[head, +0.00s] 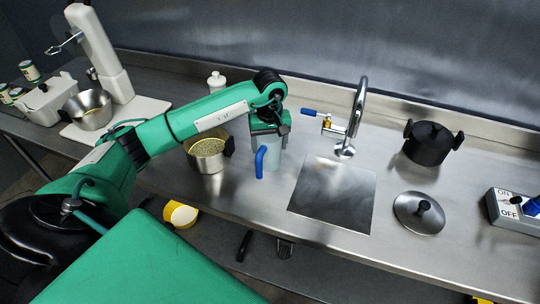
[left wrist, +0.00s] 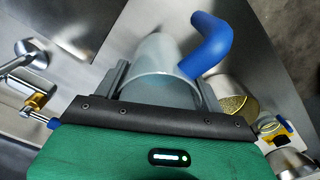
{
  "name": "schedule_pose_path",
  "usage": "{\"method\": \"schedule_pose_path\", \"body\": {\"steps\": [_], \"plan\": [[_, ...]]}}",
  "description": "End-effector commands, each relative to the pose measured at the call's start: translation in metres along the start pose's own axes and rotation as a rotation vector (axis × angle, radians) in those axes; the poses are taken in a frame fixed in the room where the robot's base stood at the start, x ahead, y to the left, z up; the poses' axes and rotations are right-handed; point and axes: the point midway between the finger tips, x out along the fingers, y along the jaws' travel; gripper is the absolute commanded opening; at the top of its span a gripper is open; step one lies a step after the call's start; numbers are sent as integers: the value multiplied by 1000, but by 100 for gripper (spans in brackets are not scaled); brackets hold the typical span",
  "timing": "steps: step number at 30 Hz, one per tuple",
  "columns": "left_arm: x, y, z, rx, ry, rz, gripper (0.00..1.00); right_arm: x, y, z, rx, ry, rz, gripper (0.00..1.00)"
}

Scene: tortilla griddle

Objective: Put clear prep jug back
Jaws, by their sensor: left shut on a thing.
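The clear prep jug (head: 273,152) is a pale see-through cylinder with a blue handle, near the middle of the steel counter in the head view. My left gripper (head: 268,130) points down over the jug and is shut on it. In the left wrist view the jug (left wrist: 160,72) sits between the two grey fingers of my left gripper (left wrist: 160,85), its blue handle sticking out to the upper right. Whether the jug's base touches the counter is hard to tell. My right gripper is out of view.
A steel pot (head: 207,160) with yellowish contents stands just left of the jug. The sink plate (head: 333,194) and faucet (head: 356,115) are to the right. A black pot (head: 427,145), a lid (head: 419,213) and a switch box (head: 505,211) stand farther right. A stand mixer (head: 105,60) is at left.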

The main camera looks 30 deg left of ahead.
Motion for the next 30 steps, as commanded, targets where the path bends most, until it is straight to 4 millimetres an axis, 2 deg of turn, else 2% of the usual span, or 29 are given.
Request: {"method": "schedule_pose_path", "body": {"steps": [3, 11, 18, 29, 30], "plan": [[18, 0, 1, 0, -2, 0, 26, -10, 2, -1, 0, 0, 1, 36], [38, 0, 0, 0, -1, 1, 26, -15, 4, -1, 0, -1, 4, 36], [70, 0, 1, 0, -1, 1, 26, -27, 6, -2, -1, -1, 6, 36], [77, 1, 0, 1, 2, 1, 26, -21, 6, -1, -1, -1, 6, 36], [77, 0, 0, 1, 1, 1, 72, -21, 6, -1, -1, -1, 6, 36]]}}
